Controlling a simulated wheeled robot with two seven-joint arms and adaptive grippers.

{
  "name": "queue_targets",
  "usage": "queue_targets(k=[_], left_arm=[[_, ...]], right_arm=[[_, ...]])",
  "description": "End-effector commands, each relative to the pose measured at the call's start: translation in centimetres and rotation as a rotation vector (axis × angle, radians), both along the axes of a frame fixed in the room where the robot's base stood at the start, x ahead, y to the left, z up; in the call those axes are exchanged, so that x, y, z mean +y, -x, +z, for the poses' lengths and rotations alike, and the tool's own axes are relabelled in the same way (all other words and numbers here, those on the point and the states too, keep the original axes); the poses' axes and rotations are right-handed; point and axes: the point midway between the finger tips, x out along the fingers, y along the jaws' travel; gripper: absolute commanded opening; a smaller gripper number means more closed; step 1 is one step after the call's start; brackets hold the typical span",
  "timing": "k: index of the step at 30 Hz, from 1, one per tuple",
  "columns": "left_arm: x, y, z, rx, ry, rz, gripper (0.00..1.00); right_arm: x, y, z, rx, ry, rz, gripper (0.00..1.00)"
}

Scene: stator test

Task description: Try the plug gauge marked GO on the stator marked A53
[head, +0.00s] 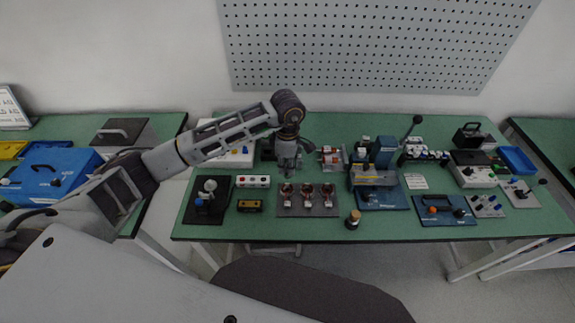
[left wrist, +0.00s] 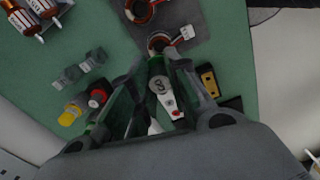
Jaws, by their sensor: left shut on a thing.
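My left gripper (head: 287,170) is above the back edge of the dark grey mat (head: 318,212). Three copper-wound stators stand on the mat: left (head: 287,195), middle (head: 307,196) and right (head: 328,195). In the left wrist view one stator (left wrist: 168,42) lies just beyond the fingertips. I cannot tell which is A53, or whether the gauge touches one. My right gripper does not show.
A dark pad with a stand (head: 205,203) is left of the mat. A white block (head: 253,181) and a yellow-black block (head: 249,205) lie between. A brown-topped cylinder (head: 353,219) stands at the front edge. A blue press (head: 382,180) is to the right.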

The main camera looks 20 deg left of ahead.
Motion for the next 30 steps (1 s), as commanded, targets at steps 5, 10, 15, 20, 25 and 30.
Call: queue_targets(k=[5,10,15,20,25,30], left_arm=[[0.0,0.0,-0.2,0.000,0.000,0.000,0.00],[0.0,0.0,-0.8,0.001,0.000,0.000,0.00],[0.0,0.0,-1.8,0.001,0.000,0.001,0.00],[0.0,0.0,-3.0,0.001,0.000,0.001,0.00],[0.0,0.0,-4.2,0.001,0.001,0.001,0.00],[0.0,0.0,-5.3,0.000,0.001,0.001,0.00]], right_arm=[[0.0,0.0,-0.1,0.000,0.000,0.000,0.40],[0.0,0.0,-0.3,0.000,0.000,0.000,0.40],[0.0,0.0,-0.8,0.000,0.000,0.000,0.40],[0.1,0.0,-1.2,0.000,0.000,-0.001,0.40],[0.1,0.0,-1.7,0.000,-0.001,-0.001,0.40],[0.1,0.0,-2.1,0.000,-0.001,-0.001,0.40]])
